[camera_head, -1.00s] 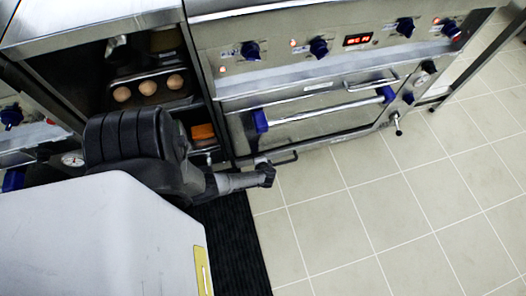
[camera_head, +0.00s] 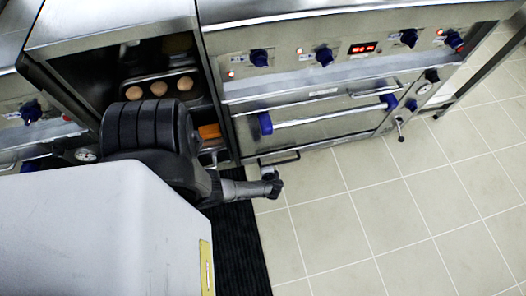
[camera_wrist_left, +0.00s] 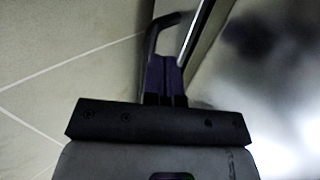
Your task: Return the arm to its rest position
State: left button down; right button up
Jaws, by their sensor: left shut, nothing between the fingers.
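My left arm comes in from the left in the head view, with black rounded links and a grey forearm. Its gripper (camera_head: 274,186) hangs over the floor in front of the oven front, just below a small dark bar handle (camera_head: 280,158). In the left wrist view the two fingers (camera_wrist_left: 165,72) are together, with nothing seen between them. A dark curved bar (camera_wrist_left: 161,28) shows just past the fingertips there; I cannot tell whether they touch it. My right gripper is not in view.
An open compartment at left holds a tray (camera_head: 160,73) with several eggs and an orange item (camera_head: 209,132) below. The oven (camera_head: 330,107) has a long bar handle (camera_head: 328,116) and blue knobs. Tiled floor (camera_head: 400,220) is clear at right. A black mat (camera_head: 238,250) lies below the arm.

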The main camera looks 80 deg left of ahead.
pick_arm(q)
jog(key=p+v, duration=0.3)
jog(key=v, duration=0.3)
jog(key=shift+d+r, duration=0.15)
jog(key=shift+r, duration=0.15)
